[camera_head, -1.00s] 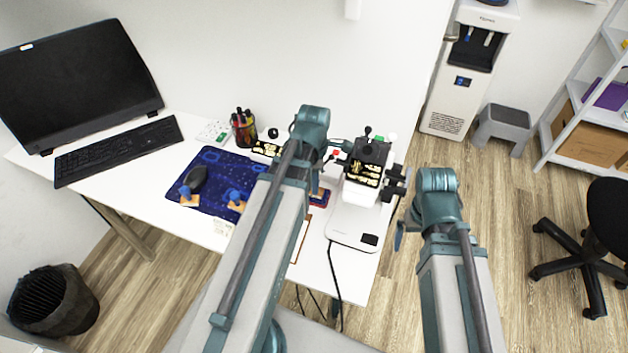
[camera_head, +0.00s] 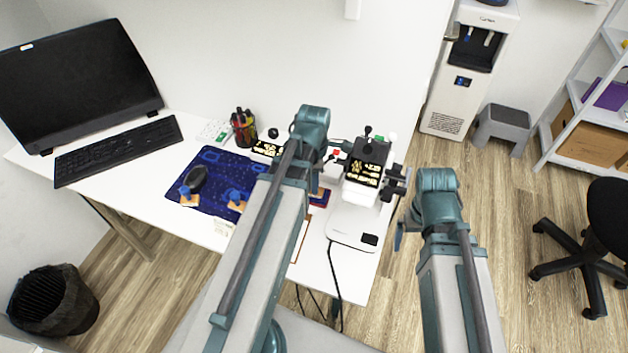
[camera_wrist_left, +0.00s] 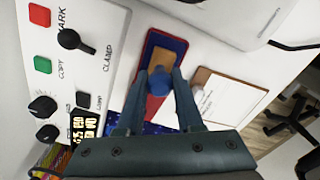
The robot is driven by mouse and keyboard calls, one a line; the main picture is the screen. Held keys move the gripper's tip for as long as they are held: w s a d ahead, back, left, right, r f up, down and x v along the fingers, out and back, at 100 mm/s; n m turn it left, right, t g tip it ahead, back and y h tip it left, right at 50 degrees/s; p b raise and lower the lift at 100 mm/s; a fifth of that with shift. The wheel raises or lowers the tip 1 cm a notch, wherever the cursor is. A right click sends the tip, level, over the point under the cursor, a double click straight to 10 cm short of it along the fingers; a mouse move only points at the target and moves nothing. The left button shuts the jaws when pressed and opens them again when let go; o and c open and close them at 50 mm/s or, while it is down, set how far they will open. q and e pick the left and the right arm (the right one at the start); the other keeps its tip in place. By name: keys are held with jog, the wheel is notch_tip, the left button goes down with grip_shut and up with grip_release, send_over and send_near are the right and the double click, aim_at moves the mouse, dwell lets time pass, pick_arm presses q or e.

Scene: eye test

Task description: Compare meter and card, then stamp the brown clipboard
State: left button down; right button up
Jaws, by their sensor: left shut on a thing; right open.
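In the left wrist view my left gripper (camera_wrist_left: 160,80) is shut on the blue knob of a wooden stamp (camera_wrist_left: 149,61). The stamp is over a red and blue pad (camera_wrist_left: 157,42); I cannot tell whether it touches. The pad shows partly in the head view (camera_head: 320,198). The brown clipboard (camera_wrist_left: 203,76) with white paper lies right of the pad. A white panel (camera_wrist_left: 95,20) has a small lit display (camera_wrist_left: 85,125), probably the meter.
A blue mat (camera_head: 215,165) holds a mouse (camera_head: 196,178) and two more blue-knobbed stamps (camera_head: 187,197). A pen cup (camera_head: 244,128), keyboard (camera_head: 118,150) and monitor (camera_head: 75,85) stand behind and left. A white device (camera_head: 360,190) with black knobs stands right of my left arm.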

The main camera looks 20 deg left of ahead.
pick_arm(q)
jog(key=shift+r+p, duration=3.55)
pick_arm(e)
notch_tip(320, 180, up, 7)
pick_arm(q)
jog(key=shift+f, duration=0.1)
